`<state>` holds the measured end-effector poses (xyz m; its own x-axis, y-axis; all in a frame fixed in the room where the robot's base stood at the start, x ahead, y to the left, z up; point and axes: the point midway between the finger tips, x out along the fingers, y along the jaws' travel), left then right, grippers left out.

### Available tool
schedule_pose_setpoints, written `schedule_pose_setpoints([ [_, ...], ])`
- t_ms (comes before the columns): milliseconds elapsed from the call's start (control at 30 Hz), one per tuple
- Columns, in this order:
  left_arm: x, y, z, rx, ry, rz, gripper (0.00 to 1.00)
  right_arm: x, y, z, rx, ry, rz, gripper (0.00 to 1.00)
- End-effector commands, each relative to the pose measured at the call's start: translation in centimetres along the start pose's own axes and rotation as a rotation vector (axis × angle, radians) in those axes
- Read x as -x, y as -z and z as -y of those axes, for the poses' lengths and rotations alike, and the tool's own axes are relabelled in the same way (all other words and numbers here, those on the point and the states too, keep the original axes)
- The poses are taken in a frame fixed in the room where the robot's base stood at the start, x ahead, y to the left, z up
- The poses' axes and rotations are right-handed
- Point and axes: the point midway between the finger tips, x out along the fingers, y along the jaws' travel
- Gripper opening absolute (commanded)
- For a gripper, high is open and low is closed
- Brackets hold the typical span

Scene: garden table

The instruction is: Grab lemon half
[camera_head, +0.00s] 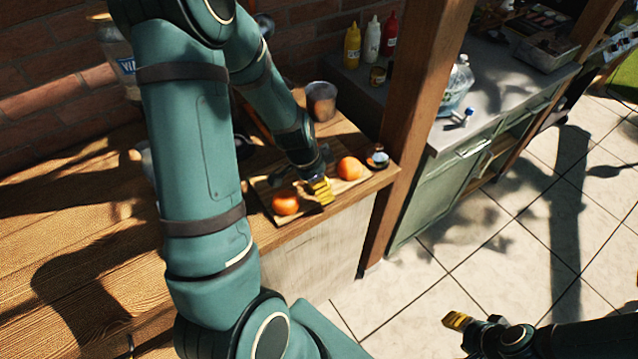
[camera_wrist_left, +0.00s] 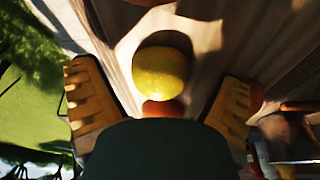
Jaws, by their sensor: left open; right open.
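A yellow rounded fruit, apparently the lemon half (camera_wrist_left: 160,74), shows in the left wrist view on the wooden board, between my left gripper's two spread fingers and apart from both. My left gripper (camera_head: 319,190) is open and empty, low over the cutting board (camera_head: 262,187) in the head view. It hides the lemon there. My right gripper (camera_head: 458,320) is open and empty at the lower right of the head view, over the tiled floor and away from the table.
Orange fruits lie on either side of my left gripper, one at the left (camera_head: 285,203) and one at the right (camera_head: 350,168). A small dish (camera_head: 378,158) and a cup (camera_head: 321,100) stand nearby. A wooden post (camera_head: 418,110) rises right of the table.

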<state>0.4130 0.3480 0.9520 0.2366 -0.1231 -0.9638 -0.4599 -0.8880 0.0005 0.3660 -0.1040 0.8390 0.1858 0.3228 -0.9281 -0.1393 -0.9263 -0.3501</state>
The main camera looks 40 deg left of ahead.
Motion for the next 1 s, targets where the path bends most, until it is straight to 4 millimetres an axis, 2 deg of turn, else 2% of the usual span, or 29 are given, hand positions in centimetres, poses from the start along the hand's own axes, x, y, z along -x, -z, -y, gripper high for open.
schedule_pose_setpoints([
  [167, 0.1, 0.0, 0.0, 0.0, 0.001, -0.001, 0.94, 0.0, 0.0, 0.0, 0.0, 0.0, 0.0, 0.47],
  [267, 0.1, 0.0, 0.0, 0.0, 0.001, -0.001, 0.6, 0.0, 0.0, 0.0, 0.0, 0.0, 0.0, 0.47],
  [300, 0.1, 0.0, 0.0, 0.0, 0.0, -0.001, 0.46, 0.0, 0.0, 0.0, 0.0, 0.0, 0.0, 0.47],
  [400, 0.1, 0.0, 0.0, 0.0, 0.001, -0.001, 0.16, 0.0, 0.0, 0.0, 0.0, 0.0, 0.0, 0.47],
  [800, 0.1, 0.1, 0.0, -0.001, 0.0, 0.0, 0.15, 0.1, 0.0, 0.0, 0.0, 0.0, 0.0, 0.47],
  [867, 0.5, 0.2, 0.0, -0.001, 0.001, -0.001, 0.15, 0.2, 0.0, 0.1, 0.0, 0.0, 0.0, 0.47],
  [1000, 2.5, 0.8, 0.0, -0.003, 0.003, -0.004, 0.14, 0.8, 0.1, 0.3, 0.0, 0.001, 0.0, 0.47],
])
